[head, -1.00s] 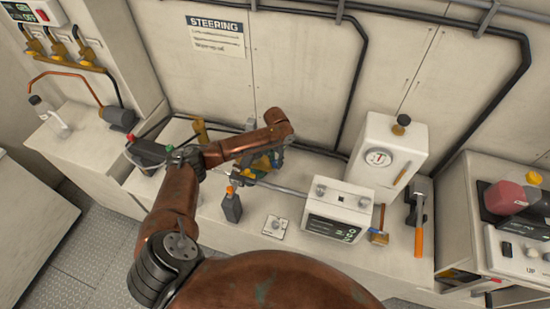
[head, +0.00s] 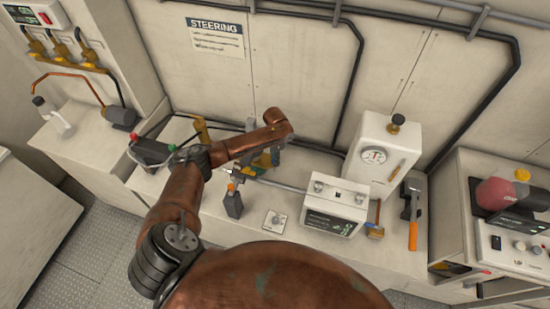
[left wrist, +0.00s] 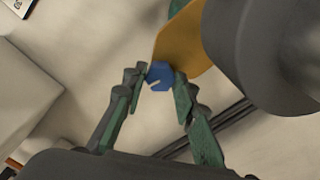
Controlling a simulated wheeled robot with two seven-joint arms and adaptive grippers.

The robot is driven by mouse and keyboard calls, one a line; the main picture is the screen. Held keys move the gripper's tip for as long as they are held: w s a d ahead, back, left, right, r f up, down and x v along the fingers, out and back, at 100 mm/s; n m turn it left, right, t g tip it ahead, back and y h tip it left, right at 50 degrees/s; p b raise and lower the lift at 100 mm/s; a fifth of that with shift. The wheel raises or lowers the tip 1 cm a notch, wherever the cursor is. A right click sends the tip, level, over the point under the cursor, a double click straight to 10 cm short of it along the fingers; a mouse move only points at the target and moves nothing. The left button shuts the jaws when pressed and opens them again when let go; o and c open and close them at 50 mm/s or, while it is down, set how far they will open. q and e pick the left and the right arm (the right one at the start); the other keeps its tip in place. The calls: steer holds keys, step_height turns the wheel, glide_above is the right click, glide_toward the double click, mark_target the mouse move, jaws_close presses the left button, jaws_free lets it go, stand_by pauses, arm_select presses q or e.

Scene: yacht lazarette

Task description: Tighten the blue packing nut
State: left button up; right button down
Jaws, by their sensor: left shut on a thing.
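The blue packing nut (left wrist: 158,76) shows in the left wrist view as a small faceted blue piece with a pale notch. My left gripper (left wrist: 160,84) has its two green-and-grey fingers on either side of it, shut on it. A tan-yellow plate (left wrist: 182,42) and a dark grey rounded body (left wrist: 270,45) lie right behind and beside the nut. In the head view my left gripper (head: 268,160) is partly hidden under my copper-coloured arm, at the steering fitting near the back wall. I cannot make out the nut clearly there. My right gripper is not in view.
On the bench stand a dark bottle with an orange top (head: 233,203), a small plate with a knob (head: 274,222), a white instrument box (head: 336,207) and a white gauge cabinet (head: 385,155). An orange-handled tool (head: 413,220) lies at the right. Black pipes run along the wall.

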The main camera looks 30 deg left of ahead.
arm_select(q)
steer(key=o, duration=1.2)
steer(key=shift+c, duration=0.2)
step_height(320, 180, up, 12)
